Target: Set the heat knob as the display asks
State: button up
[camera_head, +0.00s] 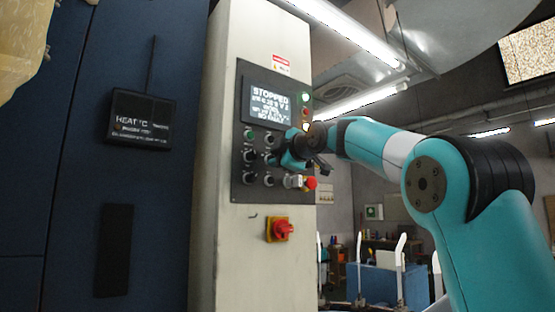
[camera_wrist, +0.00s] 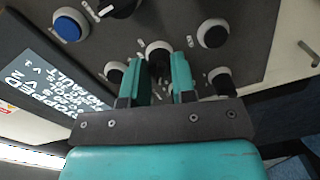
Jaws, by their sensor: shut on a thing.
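The control panel display (camera_head: 270,104) reads "STOPPED" at the top; its smaller lines are too blurred to read surely. It also shows on its side in the wrist view (camera_wrist: 50,95). Several small round knobs and buttons sit below the display. My gripper (camera_head: 283,158) is at the panel, among these controls. In the wrist view, the teal fingers of my gripper (camera_wrist: 168,62) are closed around a black knob with a pale ring (camera_wrist: 157,50). The fingers hide part of this knob and its label. I cannot read whether it is the heat knob.
A dark "HEAT °C" box (camera_head: 140,118) hangs on the blue cabinet at the left. A red push button (camera_head: 311,183) and a red-yellow rotary switch (camera_head: 279,229) stick out nearby. Other knobs (camera_wrist: 213,33) (camera_wrist: 222,83) sit close beside my fingers.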

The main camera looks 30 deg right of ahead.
jog(key=o, duration=0.9)
jog(key=shift+s+r+b, duration=0.15)
jog(key=shift+s+b, duration=0.3)
jog(key=shift+s, duration=2.45)
jog(key=shift+s+r+b, duration=0.15)
jog(key=shift+s+b, duration=0.3)
jog(key=shift+s, duration=2.45)
jog(key=shift+s+r+b, duration=0.15)
jog(key=shift+s+b, duration=0.3)
jog(key=shift+s, duration=2.45)
